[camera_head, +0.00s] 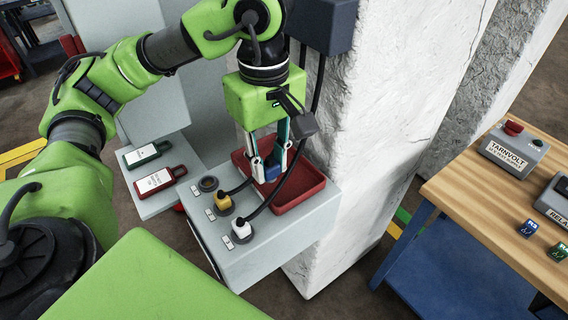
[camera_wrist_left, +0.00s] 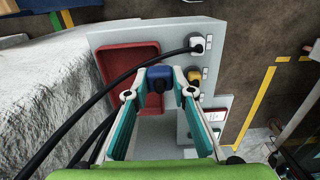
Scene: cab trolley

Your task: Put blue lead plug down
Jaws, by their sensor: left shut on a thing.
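My left gripper (camera_head: 266,168) points down over the grey trolley top and is shut on the blue lead plug (camera_head: 272,172). In the left wrist view the blue plug (camera_wrist_left: 160,74) sits between the fingertips. It overlaps the near side of the red tray (camera_head: 316,190) in the head view and lies beside the tray's right edge in the wrist view. I cannot tell whether the plug touches anything below. The tray shows no plug in its visible part. My right gripper is in neither view.
A white plug (camera_head: 241,229) and a yellow plug (camera_head: 223,202) sit in sockets with cables; an empty-looking socket (camera_head: 208,184) is beside them. Black cables run close to the gripper. A white pillar (camera_head: 385,120) stands right of the trolley. A wooden workbench (camera_head: 490,200) is farther right.

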